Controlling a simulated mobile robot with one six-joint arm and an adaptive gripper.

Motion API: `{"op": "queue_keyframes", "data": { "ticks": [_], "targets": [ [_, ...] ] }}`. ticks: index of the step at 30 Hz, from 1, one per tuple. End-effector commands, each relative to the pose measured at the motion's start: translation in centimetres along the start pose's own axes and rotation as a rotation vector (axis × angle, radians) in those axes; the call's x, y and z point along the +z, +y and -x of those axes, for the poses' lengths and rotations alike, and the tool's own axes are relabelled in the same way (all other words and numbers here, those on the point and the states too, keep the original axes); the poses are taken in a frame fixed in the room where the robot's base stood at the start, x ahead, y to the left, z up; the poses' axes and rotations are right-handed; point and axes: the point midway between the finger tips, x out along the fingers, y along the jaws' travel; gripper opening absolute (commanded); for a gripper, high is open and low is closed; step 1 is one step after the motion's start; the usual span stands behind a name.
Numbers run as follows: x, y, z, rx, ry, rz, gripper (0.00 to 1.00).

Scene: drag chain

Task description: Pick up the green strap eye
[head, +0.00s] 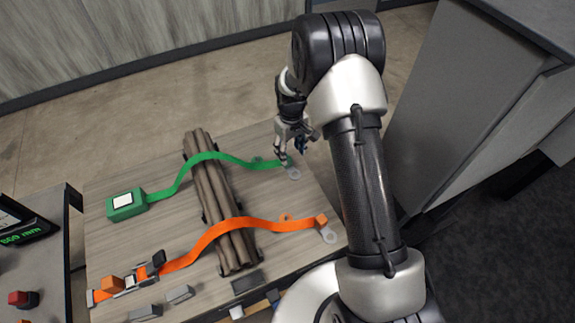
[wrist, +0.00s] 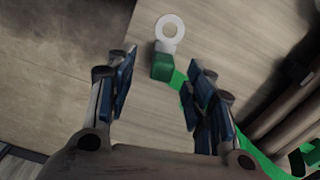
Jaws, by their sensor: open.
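The green strap (head: 225,156) runs across a bundle of logs (head: 217,190) from a green box (head: 126,205) at the left. Its right end has a green block and a pale metal ring, the strap eye (head: 293,173), lying on the wooden table top. In the wrist view the ring of the strap eye (wrist: 170,28) and its green block (wrist: 163,66) lie beyond and between my fingertips. My gripper (wrist: 155,85) is open and empty, pointing down at the table. In the head view my gripper (head: 292,150) is right at the strap's end, beside the eye.
An orange strap (head: 225,228) with its own metal eye (head: 328,236) crosses the logs nearer to me. Grey blocks (head: 180,294) lie along the front edge. A grey cabinet (head: 460,100) stands at the right. The table's far right corner is clear.

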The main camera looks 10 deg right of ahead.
Motion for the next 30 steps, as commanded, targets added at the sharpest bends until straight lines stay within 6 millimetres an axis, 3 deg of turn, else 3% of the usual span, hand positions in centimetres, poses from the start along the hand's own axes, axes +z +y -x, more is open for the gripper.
{"op": "queue_keyframes", "data": {
  "ticks": [8, 18, 25, 30],
  "targets": [
    [-0.2, -0.1, -1.7, 0.0, 0.001, 0.0, 0.48],
    [-0.8, -0.7, -6.3, 0.001, 0.0, -0.001, 0.48],
    [-0.8, -0.7, -6.3, 0.001, 0.002, -0.001, 0.48],
    [-0.8, -0.7, -6.3, 0.001, 0.001, -0.001, 0.38]
  ]
}}
